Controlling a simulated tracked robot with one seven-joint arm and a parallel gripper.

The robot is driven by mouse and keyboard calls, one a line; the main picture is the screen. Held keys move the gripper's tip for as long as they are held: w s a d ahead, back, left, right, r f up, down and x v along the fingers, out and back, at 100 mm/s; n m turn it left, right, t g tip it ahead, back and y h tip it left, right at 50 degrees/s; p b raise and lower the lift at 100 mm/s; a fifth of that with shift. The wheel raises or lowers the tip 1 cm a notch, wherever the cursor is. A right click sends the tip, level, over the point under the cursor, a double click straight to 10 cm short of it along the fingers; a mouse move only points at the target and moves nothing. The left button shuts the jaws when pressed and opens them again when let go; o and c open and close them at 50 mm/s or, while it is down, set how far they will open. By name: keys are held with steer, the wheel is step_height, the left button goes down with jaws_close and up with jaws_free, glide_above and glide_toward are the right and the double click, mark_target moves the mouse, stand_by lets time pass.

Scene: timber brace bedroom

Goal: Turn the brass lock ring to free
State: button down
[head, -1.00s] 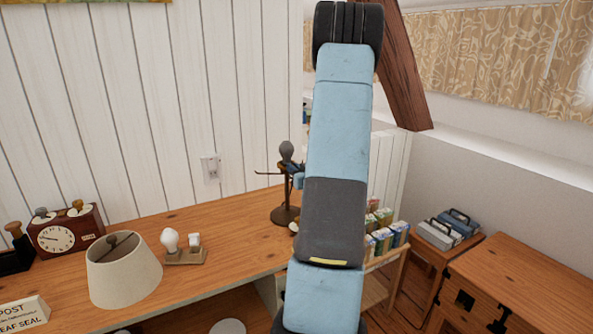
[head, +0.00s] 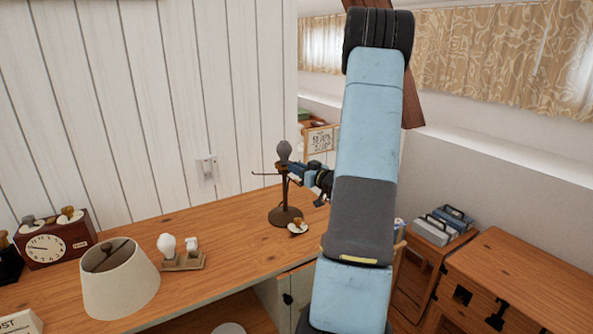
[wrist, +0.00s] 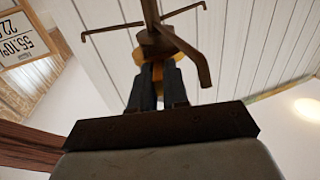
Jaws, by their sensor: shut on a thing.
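A dark lamp stand (head: 285,195) stands upright on the wooden desk, with a grey bulb (head: 284,151) at its top and thin side arms. The brass lock ring (wrist: 150,52) is around the stem, just beyond my fingertips in the wrist view; it is too small to make out well in the head view. My gripper (head: 291,168) reaches in from the right below the bulb. In the wrist view my gripper (wrist: 158,75) has its two dark fingers shut on the brass ring, hiding part of it. The ring's marks cannot be seen.
A small brass-topped item (head: 298,227) lies by the stand's base. A lampshade (head: 120,280), a holder with a white bulb (head: 183,260) and a clock (head: 50,246) stand to the left. A wall switch (head: 207,170) is behind.

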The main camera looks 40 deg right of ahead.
steer(key=c, duration=1.2)
jaws_free()
steer(key=s+d, duration=0.2)
steer(key=s, duration=1.1)
steer(key=shift+s+d, duration=0.25)
steer(key=shift+c, duration=0.5)
